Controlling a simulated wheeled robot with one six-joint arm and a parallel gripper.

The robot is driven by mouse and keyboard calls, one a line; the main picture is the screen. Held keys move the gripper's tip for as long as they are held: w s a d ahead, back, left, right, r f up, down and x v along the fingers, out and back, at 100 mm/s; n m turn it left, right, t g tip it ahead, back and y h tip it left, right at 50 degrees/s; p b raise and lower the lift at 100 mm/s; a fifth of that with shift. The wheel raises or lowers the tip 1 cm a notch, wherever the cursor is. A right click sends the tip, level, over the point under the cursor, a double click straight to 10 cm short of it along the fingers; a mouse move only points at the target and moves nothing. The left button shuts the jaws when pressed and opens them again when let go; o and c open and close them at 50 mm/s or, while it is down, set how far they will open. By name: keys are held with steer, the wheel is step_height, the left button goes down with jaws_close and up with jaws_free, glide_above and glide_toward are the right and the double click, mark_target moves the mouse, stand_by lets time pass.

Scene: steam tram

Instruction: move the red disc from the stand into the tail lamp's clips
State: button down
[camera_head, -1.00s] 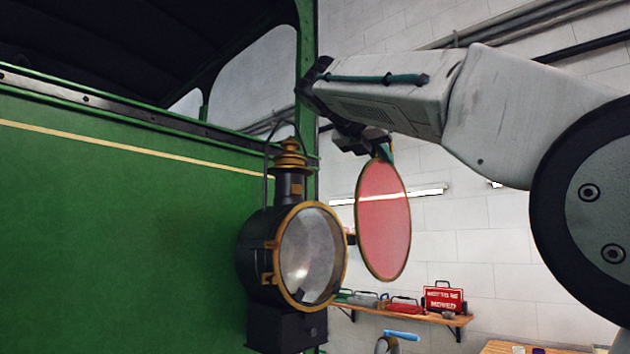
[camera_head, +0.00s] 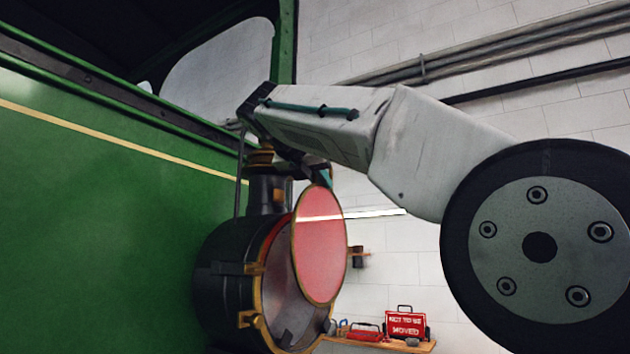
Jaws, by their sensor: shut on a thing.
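The red disc (camera_head: 322,250) is a translucent round pane with a thin brass rim. My gripper (camera_head: 325,182) is shut on its top edge and holds it upright. The tail lamp (camera_head: 225,270) is a black round body with a brass-rimmed open front, against the green tram side. The disc stands before the right part of the lamp's front and overlaps it in the picture; I cannot tell whether they touch. Brass fittings (camera_head: 250,319) show at the left of the lamp's rim. The disc hides the right part of the opening. The stand cannot be made out.
The green tram side (camera_head: 110,210) fills the left. A small bracket (camera_head: 357,255) shows just right of the disc. A wall shelf (camera_head: 385,346) with a red "not to be moved" sign (camera_head: 405,325) is low behind. The space right of the disc looks free.

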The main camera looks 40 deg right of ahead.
steer(key=shift+w+a+f, duration=0.25)
steer(key=shift+w+f, duration=0.3)
steer(key=shift+w, duration=0.1)
steer(key=shift+w+a+f, duration=0.2)
steer(key=shift+w+f, duration=0.3)
steer(key=shift+w, duration=0.2)
steer(key=shift+w+a+f, duration=0.25)
steer(key=shift+w+f, duration=0.3)
steer(key=shift+w, duration=0.1)
